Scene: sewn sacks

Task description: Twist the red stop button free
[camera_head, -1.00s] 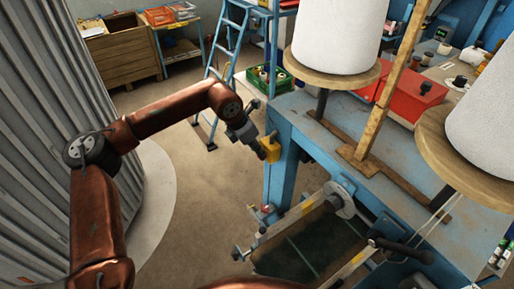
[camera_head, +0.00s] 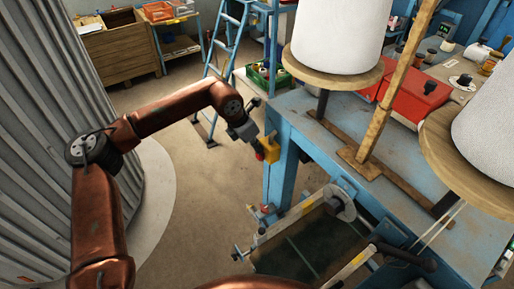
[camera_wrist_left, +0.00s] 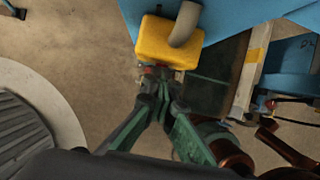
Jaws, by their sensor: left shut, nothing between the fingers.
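The yellow button box (camera_head: 272,150) is fixed at the near-left corner of the blue machine. In the left wrist view the same box (camera_wrist_left: 166,43) has a grey conduit on it. A small part of the red stop button (camera_wrist_left: 150,70) shows at the box's lower side, mostly hidden behind my fingertips. My left gripper (camera_head: 256,148) is right at the box's left side. In the left wrist view its fingers (camera_wrist_left: 160,86) are shut with nothing between them, tips at the button. I cannot tell whether they touch it. My right gripper is not in view.
A blue ladder (camera_head: 228,50) and a wooden crate (camera_head: 115,50) stand behind. Open floor (camera_head: 205,190) lies left of the machine.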

